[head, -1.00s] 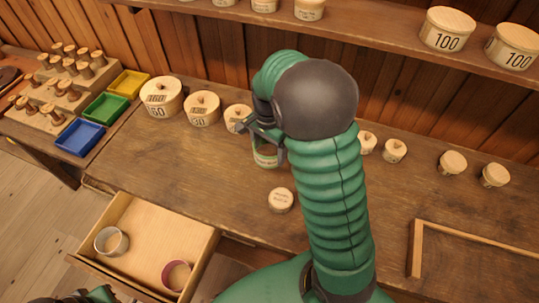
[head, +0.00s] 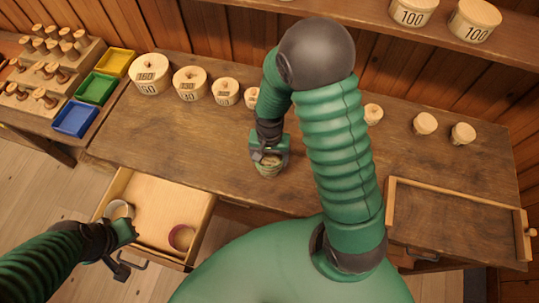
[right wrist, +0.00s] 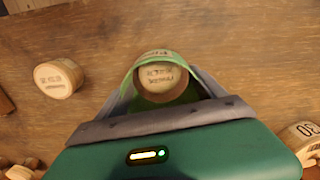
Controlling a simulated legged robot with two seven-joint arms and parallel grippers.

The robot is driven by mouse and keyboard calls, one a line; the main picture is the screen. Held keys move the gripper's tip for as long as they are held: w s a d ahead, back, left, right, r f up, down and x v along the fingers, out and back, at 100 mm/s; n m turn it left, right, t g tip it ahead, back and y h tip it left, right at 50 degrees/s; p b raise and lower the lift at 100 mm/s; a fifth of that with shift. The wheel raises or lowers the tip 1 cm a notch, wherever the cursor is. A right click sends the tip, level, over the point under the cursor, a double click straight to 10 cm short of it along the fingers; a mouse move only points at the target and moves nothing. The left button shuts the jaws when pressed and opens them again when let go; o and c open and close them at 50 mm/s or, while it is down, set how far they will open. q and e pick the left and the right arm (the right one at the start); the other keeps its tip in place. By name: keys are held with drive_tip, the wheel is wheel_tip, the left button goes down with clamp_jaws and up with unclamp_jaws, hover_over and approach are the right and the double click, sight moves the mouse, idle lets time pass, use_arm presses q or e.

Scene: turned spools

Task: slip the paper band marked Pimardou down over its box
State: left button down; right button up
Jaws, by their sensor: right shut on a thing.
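My right gripper (head: 268,160) is low over the bench, its fingers shut on the green-lined paper band (right wrist: 134,80). The right wrist view shows the band as a loop between the fingers. The round pale box (right wrist: 160,78), with small print on its lid, shows inside that loop. The print is too blurred to read surely. In the head view the gripper mostly hides band and box. I cannot tell how far down the box the band sits. My left gripper (head: 121,264) is at the open drawer's front; its fingers are unclear.
The open drawer (head: 165,200) holds a greyish band (head: 118,210) and a dark red band (head: 181,238). Several lidded boxes line the bench's back. Another small box (right wrist: 60,78) stands beside the held band. A wooden frame (head: 455,192) lies at right.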

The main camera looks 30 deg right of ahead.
idle(0.3)
drive_tip(key=shift+s+r+p, duration=0.1)
drive_tip(key=shift+s+p, duration=0.05)
drive_tip(key=shift+p, duration=0.15)
drive_tip(key=shift+f, duration=0.25)
idle(0.4)
drive_tip(key=shift+f+b, duration=0.45)
drive_tip(key=shift+f, duration=0.05)
drive_tip(key=shift+f, duration=0.1)
drive_tip(key=shift+f, duration=0.4)
